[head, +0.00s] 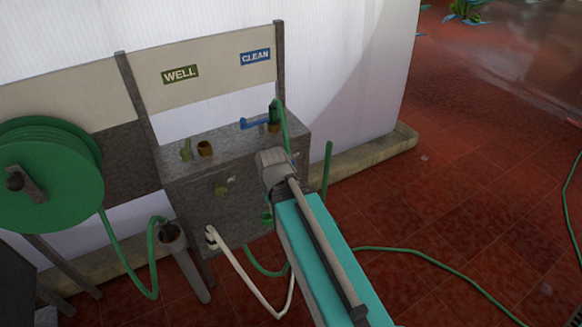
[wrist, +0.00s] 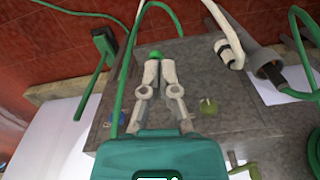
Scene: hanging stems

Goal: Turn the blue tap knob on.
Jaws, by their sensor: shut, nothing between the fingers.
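A round green fitting (wrist: 156,54) shows just beyond the tips; contact cannot be told. In the head view, my teal arm reaches the block's right front from the lower right, below the blue knob and apart from it. The fingertips are not clear there.
A yellow-green tap (head: 185,149) stands on the block's left top, below the WELL sign (head: 180,74). Another green knob (head: 222,190) is on its front. A green hose reel (head: 45,175), a white hose (head: 240,268) and green hoses hang around. Red floor is open at right.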

